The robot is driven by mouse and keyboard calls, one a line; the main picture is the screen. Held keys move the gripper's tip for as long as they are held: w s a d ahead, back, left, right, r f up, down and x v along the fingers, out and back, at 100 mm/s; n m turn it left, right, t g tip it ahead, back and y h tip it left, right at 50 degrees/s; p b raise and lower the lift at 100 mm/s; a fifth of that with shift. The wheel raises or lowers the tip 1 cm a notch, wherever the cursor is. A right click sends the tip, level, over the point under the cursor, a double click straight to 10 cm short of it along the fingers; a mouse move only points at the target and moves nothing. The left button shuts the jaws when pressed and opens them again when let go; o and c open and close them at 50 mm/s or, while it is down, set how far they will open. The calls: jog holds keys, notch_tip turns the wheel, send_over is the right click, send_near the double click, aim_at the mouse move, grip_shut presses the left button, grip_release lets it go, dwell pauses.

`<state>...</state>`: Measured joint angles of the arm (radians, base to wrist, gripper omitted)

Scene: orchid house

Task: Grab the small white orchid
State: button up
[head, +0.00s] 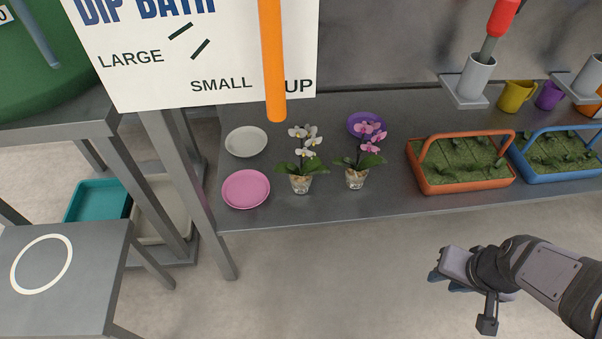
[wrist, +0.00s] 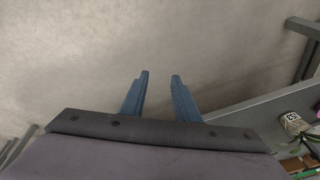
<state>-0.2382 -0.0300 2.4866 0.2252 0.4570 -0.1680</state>
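The small white orchid (head: 302,160) stands upright in a clear pot on the grey bench, left of a pink orchid (head: 358,158) in a similar pot. My gripper (head: 434,277) is in front of the bench over the floor, to the right of and well apart from the white orchid. In the wrist view my gripper's two blue fingers (wrist: 160,82) are spread with nothing between them. A potted plant (wrist: 294,124) shows at the right edge of the wrist view; I cannot tell which orchid it is.
On the grey bench (head: 330,212) are a white saucer (head: 246,142), a pink saucer (head: 246,189) and a purple saucer (head: 356,120). An orange basket (head: 462,186) and a blue basket (head: 560,176) stand to the right. An orange bar (head: 272,70) hangs before the sign, above the white orchid.

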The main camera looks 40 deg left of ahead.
aim_at(301, 153)
jog(key=w+a+r+n+t+y, duration=0.1)
jog(key=a, duration=0.7)
jog(key=w+a+r+n+t+y+p, duration=0.1)
jog(key=w+a+r+n+t, duration=0.1)
jog(key=a, duration=0.6)
jog(key=w+a+r+n+t+y+p, duration=0.1)
jog(key=a, duration=0.7)
jog(key=shift+w+a+r+n+t, duration=0.1)
jog(key=shift+w+r+n+t, duration=0.2)
jog(key=shift+w+r, duration=0.1)
jog(key=s+a+r+n+t+p, duration=0.25)
jog(key=s+a+t, duration=0.35)
jog(key=s+a, duration=0.5)
jog(key=w+a+m+t+b, duration=0.1)
jog(key=w+a+m, duration=0.1)
jog(key=w+a+r+m+t+h, duration=0.1)
jog(key=w+a+m+t, duration=0.1)
jog(key=w+m, duration=0.1)
jog(key=shift+a+r+m+t+b, duration=0.1)
jog(key=shift+a+m+t+b, duration=0.1)
jog(key=shift+m+t+b, duration=0.15)
jog(key=shift+w+a+r+m+t, duration=0.1)
jog(key=shift+w+a+m+t, duration=0.15)
jog(key=shift+w+m+t, duration=0.4)
jog(key=b+x, duration=0.5)
jog(key=x, duration=0.2)
